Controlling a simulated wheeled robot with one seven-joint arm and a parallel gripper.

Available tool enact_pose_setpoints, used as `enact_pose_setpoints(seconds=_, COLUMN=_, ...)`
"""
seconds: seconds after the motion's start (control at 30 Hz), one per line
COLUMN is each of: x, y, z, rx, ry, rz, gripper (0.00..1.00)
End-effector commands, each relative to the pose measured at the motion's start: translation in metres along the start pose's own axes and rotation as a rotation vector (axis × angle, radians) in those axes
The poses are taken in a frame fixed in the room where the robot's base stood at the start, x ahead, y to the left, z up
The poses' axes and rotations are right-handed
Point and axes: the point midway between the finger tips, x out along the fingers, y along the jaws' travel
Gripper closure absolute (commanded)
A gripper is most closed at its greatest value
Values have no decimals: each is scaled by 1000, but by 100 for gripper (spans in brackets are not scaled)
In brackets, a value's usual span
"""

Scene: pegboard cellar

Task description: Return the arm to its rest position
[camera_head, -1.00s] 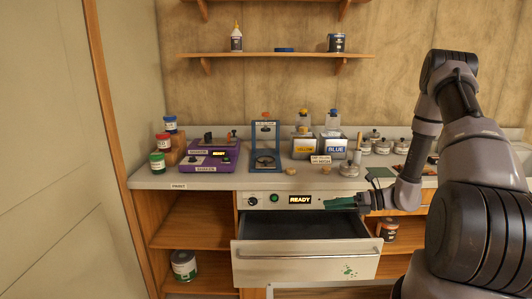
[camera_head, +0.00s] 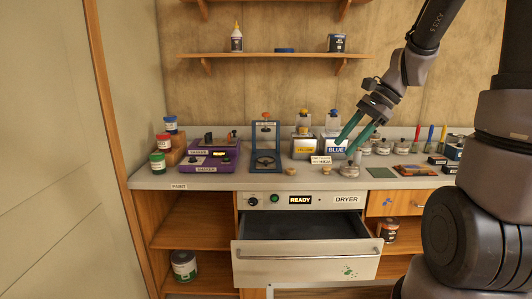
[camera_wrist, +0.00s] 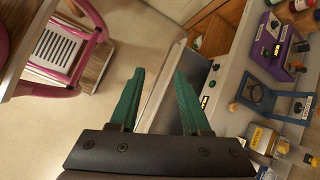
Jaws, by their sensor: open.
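My gripper (camera_head: 357,137) is raised above the right part of the worktop, in front of the blue-labelled box (camera_head: 332,148). Its two green fingers are apart with nothing between them. In the wrist view the open fingers (camera_wrist: 160,95) point toward the floor and the dryer front. My arm comes in from the upper right of the head view.
The dryer drawer (camera_head: 306,262) stands pulled out below the worktop (camera_head: 220,181), and its display reads READY. Purple shakers (camera_head: 209,165) and a blue press frame (camera_head: 266,145) stand at left. A pink-framed chair or cart (camera_wrist: 62,50) shows in the wrist view.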

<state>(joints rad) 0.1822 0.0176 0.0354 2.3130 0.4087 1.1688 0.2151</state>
Motion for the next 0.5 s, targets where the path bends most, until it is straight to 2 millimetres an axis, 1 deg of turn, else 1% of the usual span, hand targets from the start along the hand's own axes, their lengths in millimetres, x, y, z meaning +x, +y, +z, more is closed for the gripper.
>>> enact_pose_setpoints(seconds=0.03, x=-11, y=4, z=9, rx=-70, ry=44, rz=-9, gripper=53)
enact_pose_setpoints(seconds=0.1, x=-23, y=11, z=18, rx=-161, ry=104, rz=-16, gripper=53)
enact_pose_setpoints(seconds=0.5, x=-93, y=53, z=63, rx=-664, ry=464, rz=-62, gripper=53)
